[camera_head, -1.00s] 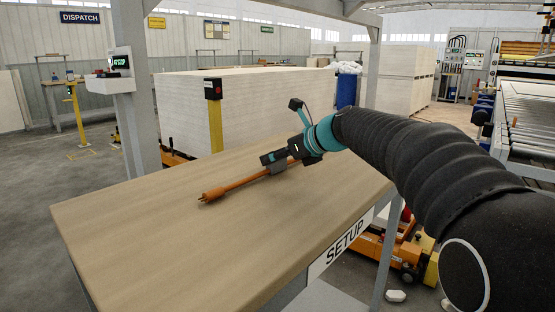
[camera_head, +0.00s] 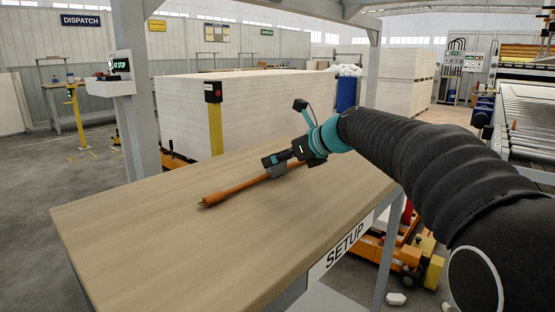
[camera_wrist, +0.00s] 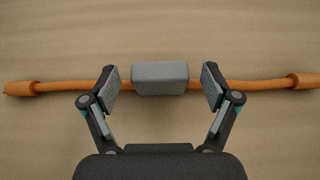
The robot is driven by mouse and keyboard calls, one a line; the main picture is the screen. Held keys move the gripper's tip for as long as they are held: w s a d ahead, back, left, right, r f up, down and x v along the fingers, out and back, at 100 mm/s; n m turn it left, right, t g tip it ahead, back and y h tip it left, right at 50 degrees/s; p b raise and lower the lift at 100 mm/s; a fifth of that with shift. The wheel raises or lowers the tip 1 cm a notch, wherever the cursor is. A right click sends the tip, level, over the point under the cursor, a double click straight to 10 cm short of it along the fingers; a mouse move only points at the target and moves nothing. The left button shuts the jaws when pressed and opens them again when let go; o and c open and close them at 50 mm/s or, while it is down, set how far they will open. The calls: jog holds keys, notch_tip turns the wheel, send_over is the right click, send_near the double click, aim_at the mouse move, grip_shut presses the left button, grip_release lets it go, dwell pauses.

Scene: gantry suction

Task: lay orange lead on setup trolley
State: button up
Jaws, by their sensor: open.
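The orange lead (camera_head: 235,190) lies along the wooden top of the setup trolley (camera_head: 150,240), toward the middle. In the wrist view the orange lead (camera_wrist: 60,86) runs nearly straight across, with a thicker collar at each end and a grey block (camera_wrist: 160,79) at its middle. My gripper (camera_wrist: 160,88) is open, one finger on each side of the grey block, with a visible gap on both sides. In the head view my gripper (camera_head: 274,165) is low over the lead and hides part of it.
The trolley top is otherwise bare. A tall stack of pale boards (camera_head: 270,105) stands behind it. A yellow post (camera_head: 215,125) stands at its far edge and a grey upright (camera_head: 135,110) at the far left. A roller conveyor (camera_head: 530,130) is at the right.

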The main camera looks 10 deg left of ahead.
jog(key=v, duration=1)
jog(key=shift+s+d+p, duration=0.15)
jog(key=shift+d+p, duration=0.1)
jog(key=shift+p, duration=0.05)
jog(key=shift+r, duration=0.1)
